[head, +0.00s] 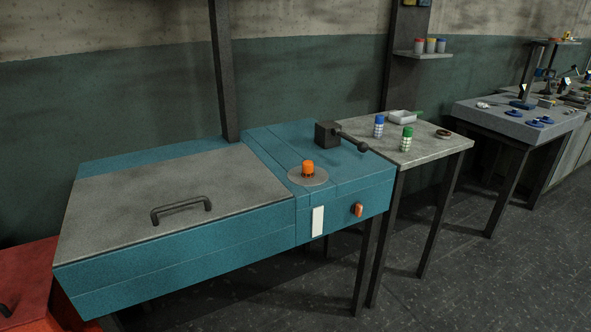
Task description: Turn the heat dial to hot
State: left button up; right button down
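A teal machine (190,248) stands at the left and centre. On its top right part an orange knob (308,169) sits on a round grey plate (322,177); it looks like the heat dial. Any marks on the plate are too small to read, so I cannot tell its setting. A second, smaller orange control (358,210) is on the front face, beside a white upright strip (318,221). Neither of my grippers is in view, and nothing touches the dial.
A grey lid with a black handle (181,209) covers the machine's left part. A dark block with a ball-ended lever (345,137) stands behind the dial. A side table (433,155) holds blue-capped and green-capped containers and a tray. The floor (450,285) in front is clear.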

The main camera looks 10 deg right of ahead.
aim_at(356, 209)
jog(key=i+l, duration=0.1)
jog(key=l, duration=0.4)
jog(key=i+l+u, duration=0.15)
jog(key=l, duration=0.8)
jog(key=i+u, duration=0.05)
